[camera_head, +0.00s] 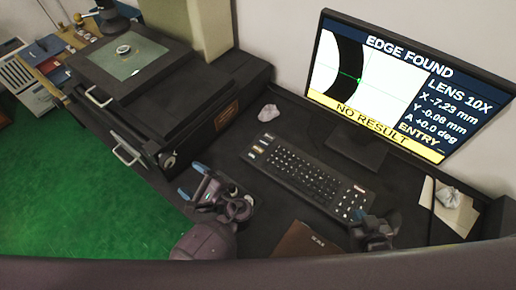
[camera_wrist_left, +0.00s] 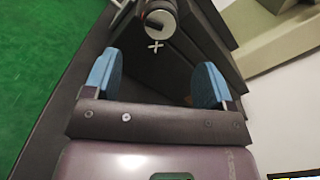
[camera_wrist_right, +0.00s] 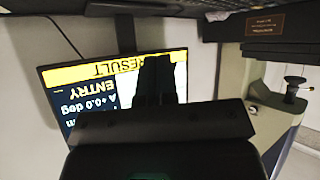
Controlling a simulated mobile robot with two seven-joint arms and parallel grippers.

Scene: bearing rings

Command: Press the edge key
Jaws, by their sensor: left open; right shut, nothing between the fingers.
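The keyboard (camera_head: 308,178) lies on the dark bench below the monitor. It has dark keys, a few pale larger keys (camera_head: 262,146) at its left end and round light keys at its right end. Key labels are too small to read, so I cannot tell which is the edge key. The monitor (camera_head: 395,85) reads "EDGE FOUND" and "NO RESULT". My left gripper (camera_head: 200,183) is open and empty, left of the keyboard; its blue fingertips show in the left wrist view (camera_wrist_left: 157,85). My right gripper (camera_head: 362,222) is shut and empty at the keyboard's right end; contact is unclear. It shows dark in the right wrist view (camera_wrist_right: 158,75).
A measuring stage (camera_head: 128,60) with a glass plate and a small ring (camera_head: 123,49) stands at the back left. A crumpled pale piece (camera_head: 268,112) lies behind the keyboard. A brown pad (camera_head: 300,241) lies in front. A pale sheet (camera_head: 452,208) lies at right.

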